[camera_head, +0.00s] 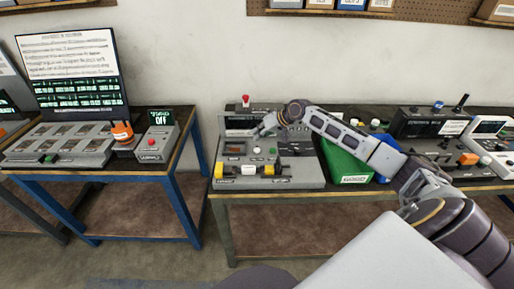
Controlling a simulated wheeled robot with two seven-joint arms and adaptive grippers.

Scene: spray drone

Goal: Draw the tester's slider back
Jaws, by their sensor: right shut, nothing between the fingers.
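The grey tester (312,171) stands on the dark-topped bench in the middle. Its front panel carries a white knob (249,170), a yellow knob (269,170) and a white button (256,150). I cannot tell for certain which part is the slider. My right arm reaches in from the right, and my right gripper (260,131) points down and left over the rear half of the tester. It is shut and empty. I cannot tell whether its tips touch the panel. The gripper and wrist hide part of the tester's back. My left gripper is not in view.
A green bin (343,164) stands right of the tester, partly behind my arm. A black box (425,124) and other devices stand further right. A left table holds a grey tray (60,143), a screen (72,75) and a box reading OFF (157,141). A gap separates the tables.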

